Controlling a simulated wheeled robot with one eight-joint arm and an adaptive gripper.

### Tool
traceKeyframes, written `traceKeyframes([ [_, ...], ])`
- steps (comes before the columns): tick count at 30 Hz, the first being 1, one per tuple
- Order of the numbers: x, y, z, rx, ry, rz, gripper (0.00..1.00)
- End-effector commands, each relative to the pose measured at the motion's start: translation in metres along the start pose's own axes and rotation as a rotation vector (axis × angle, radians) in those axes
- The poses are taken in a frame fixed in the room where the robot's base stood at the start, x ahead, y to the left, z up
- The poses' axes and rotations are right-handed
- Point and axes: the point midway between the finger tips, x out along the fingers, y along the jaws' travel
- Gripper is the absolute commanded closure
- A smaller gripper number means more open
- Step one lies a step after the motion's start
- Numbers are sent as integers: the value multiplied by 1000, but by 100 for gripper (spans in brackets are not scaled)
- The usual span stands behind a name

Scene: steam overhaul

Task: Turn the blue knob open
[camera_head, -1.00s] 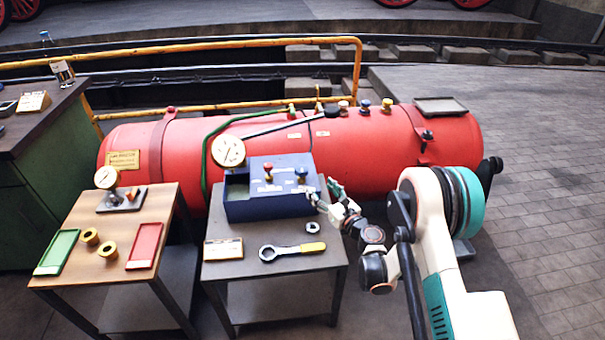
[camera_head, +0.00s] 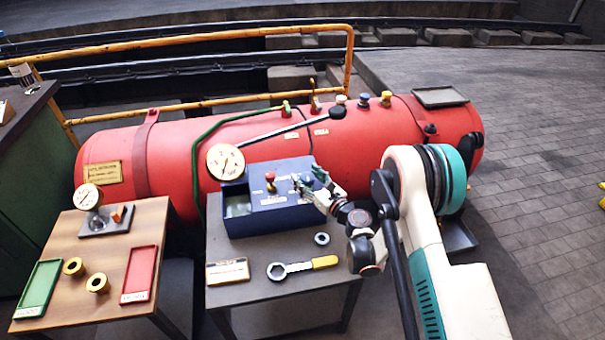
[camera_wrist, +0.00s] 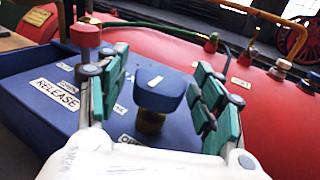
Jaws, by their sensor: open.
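The blue knob (camera_wrist: 160,90) stands upright on a brass stem on the blue box's top panel, with a white mark on its top face. In the wrist view my gripper (camera_wrist: 162,92) is open, its green-padded fingers on either side of the knob, with gaps showing; I cannot tell whether either finger touches it. In the head view my gripper (camera_head: 312,182) is over the right part of the blue box (camera_head: 268,216) and mostly hides the knob. A red knob (camera_head: 270,179) stands to the left on the same panel; it also shows in the wrist view (camera_wrist: 88,35), near a RELEASE label.
A pressure gauge (camera_head: 225,162) stands at the box's left. A wrench (camera_head: 302,267), a nut (camera_head: 321,239) and a small plaque (camera_head: 228,271) lie in front. The red boiler (camera_head: 370,140) with a black-handled lever is close behind.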

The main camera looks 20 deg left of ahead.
Motion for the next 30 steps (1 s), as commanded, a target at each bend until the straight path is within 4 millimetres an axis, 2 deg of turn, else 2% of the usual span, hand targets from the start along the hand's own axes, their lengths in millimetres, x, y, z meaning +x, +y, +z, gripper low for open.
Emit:
traceKeyframes([
  [6, 0, 0, 0, 0, 0, 0, 41],
  [12, 0, 0, 0, 0, 0, 0, 84],
  [30, 0, 0, 0, 0, 0, 64, 84],
])
